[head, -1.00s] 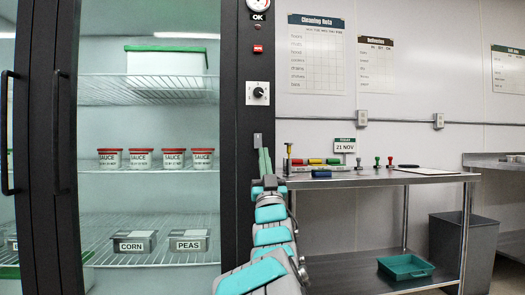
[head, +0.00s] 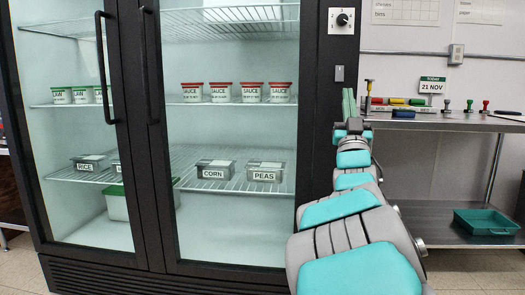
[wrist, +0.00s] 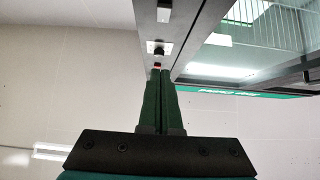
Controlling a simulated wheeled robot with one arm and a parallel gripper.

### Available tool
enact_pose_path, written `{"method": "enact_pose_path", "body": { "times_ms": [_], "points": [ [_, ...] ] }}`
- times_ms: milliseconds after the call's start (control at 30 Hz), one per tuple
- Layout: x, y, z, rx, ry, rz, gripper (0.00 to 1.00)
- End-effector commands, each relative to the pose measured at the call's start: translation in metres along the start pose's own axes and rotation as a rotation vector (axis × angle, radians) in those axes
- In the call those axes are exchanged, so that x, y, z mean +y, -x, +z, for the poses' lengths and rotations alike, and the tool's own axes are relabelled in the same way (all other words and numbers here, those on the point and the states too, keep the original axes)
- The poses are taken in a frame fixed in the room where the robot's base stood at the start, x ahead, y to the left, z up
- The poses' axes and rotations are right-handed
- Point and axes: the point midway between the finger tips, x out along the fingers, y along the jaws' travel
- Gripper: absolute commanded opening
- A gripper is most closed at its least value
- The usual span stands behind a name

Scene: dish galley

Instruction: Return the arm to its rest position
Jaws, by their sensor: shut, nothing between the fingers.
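My arm reaches up from the bottom right in the head view, in front of the right edge of the fridge. My gripper (head: 348,103) is at its far end, pointing upward, with green fingers. In the wrist view my gripper (wrist: 164,76) shows its two fingers side by side, shut with nothing between them. Beyond the fingers, the wrist view shows the fridge frame and a dark knob.
A glass-door fridge (head: 152,225) with black frame and handles stands left of the arm. It holds sauce tubs (head: 250,92) and labelled pans. A steel table (head: 440,122) with stamps and markers stands right, a green tray (head: 486,222) on its lower shelf.

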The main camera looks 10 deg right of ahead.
Motion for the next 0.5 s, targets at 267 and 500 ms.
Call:
{"method": "enact_pose_path", "body": {
  "times_ms": [267,500],
  "points": [
    [0.003,0.024,0.044,-0.340,-0.010,0.070,0.00],
    [-0.010,0.103,0.096,-0.801,-0.015,0.094,0.00]
  ]
}}
